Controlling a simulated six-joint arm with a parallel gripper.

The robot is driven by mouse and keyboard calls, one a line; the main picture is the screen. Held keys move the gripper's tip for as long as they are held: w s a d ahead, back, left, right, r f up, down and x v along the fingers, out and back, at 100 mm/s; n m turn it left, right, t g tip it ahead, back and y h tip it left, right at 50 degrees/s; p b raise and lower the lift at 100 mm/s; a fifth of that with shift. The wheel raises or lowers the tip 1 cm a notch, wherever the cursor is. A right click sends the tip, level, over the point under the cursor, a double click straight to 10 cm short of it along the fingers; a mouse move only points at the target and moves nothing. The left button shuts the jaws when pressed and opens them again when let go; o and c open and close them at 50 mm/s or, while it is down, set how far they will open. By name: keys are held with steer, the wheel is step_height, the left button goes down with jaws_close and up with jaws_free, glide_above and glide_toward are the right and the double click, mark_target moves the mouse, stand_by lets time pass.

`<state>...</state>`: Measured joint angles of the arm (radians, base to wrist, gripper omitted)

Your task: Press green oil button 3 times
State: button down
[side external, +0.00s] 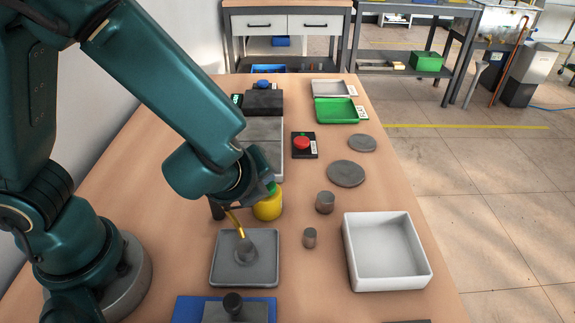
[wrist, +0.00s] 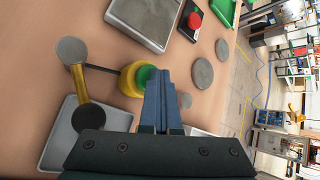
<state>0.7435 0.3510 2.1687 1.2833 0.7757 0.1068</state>
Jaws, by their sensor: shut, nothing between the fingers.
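The green oil button (wrist: 147,74) is the round green top of a yellow oil bottle (wrist: 128,82) in the wrist view. In the side view the yellow bottle (side external: 267,208) stands upright on the table, with a bit of the green button (side external: 272,187) showing beside my wrist. My gripper (wrist: 168,66) is shut and empty, its blue fingers overlapping the right side of the button in the wrist view. I cannot tell whether they touch it.
A grey round part (side external: 245,252) lies in the grey tray under the spout. Small metal cylinders (side external: 325,202) and flat discs (side external: 346,173) lie to the right. A white bin (side external: 425,262) stands front right. A red button box (side external: 303,144) and green tray (side external: 338,110) are further back.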

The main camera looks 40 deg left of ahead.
steer(key=shift+r, duration=0.95)
steer(key=shift+r, duration=2.5)
stand_by(0.6)
step_height(320, 180, up, 4)
steer(key=shift+f, duration=0.1)
stand_by(0.3)
steer(key=shift+f, duration=0.15)
steer(key=shift+f, duration=4.3)
